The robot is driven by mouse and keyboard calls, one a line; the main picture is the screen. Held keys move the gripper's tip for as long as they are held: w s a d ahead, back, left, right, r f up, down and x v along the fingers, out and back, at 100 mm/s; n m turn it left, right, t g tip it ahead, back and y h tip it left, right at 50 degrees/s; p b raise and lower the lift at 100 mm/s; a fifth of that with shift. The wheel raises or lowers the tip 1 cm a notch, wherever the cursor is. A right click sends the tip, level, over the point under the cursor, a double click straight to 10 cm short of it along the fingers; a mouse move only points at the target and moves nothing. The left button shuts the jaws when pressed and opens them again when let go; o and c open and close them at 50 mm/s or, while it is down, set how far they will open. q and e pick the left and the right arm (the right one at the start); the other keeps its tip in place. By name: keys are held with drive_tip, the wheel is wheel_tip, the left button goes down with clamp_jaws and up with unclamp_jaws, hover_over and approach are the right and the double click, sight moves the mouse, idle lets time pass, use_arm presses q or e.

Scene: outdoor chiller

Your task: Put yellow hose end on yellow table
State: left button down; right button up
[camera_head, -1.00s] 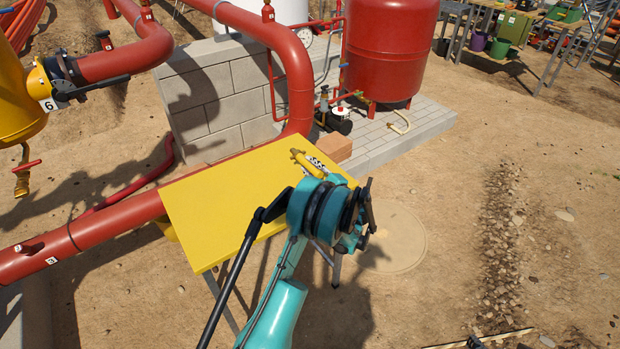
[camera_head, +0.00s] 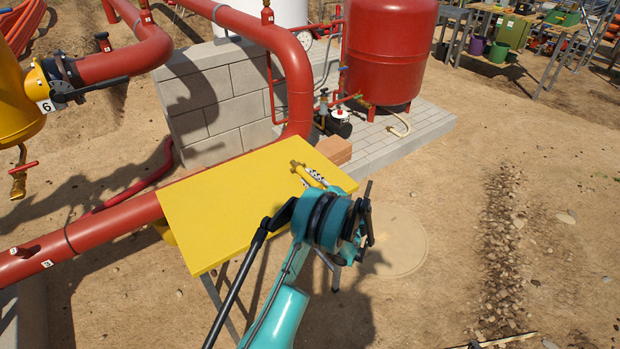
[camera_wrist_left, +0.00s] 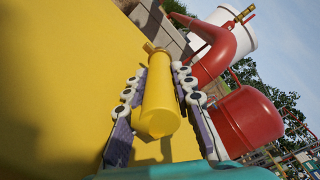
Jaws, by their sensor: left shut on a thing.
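The yellow hose end (camera_head: 306,174) is a short yellow cylinder. My left gripper (camera_head: 314,181) is shut on it, with its wrist hiding part of the grip in the head view. In the left wrist view the hose end (camera_wrist_left: 158,100) lies between the two fingers with purple and white pads. The yellow table (camera_head: 220,210) is a flat, tilted-looking top; its surface (camera_wrist_left: 50,100) fills the left of the wrist view. The hose end is over the table's right part, near its far right edge. I cannot tell whether it touches the top. My right gripper is not in view.
A red pipe (camera_head: 120,215) runs behind and left of the table. A block wall (camera_head: 215,105), a brick-coloured block (camera_head: 334,150) and a red tank (camera_head: 388,55) stand behind it. The sandy ground (camera_head: 450,240) to the right is mostly clear. The left part of the tabletop is bare.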

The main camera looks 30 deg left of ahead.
use_arm(q)
drive_tip(key=c, duration=1.3)
unclamp_jaws()
drive_tip(key=shift+r, duration=0.1)
drive_tip(key=shift+r, duration=0.35)
drive_tip(key=p+v, duration=0.4)
drive_tip(key=v, duration=0.8)
drive_tip(key=s+d+r+n+h, duration=0.2)
drive_tip(key=s+r+n+h, duration=0.2)
drive_tip(key=s+r+h, duration=0.55)
drive_tip(key=s+d+r+n+h, duration=0.1)
drive_tip(key=s+d+n+h, duration=0.1)
drive_tip(key=s+d, duration=0.2)
drive_tip(key=s+d+n+h, duration=0.2)
drive_tip(key=s+d, duration=0.3)
drive_tip(key=s, duration=0.4)
drive_tip(key=s+d+r+n+h, duration=0.1)
drive_tip(key=s+d+n+h, duration=0.1)
drive_tip(key=s, duration=0.4)
drive_tip(key=shift+s+d+r+n+h, duration=0.15)
drive_tip(key=shift+d+h, duration=0.15)
drive_tip(key=shift+d, duration=0.35)
drive_tip(key=shift+s+d+r+n+h, duration=0.15)
drive_tip(key=shift+d+h, duration=0.1)
drive_tip(key=shift+d, duration=0.45)
drive_tip(key=shift+w, duration=0.1)
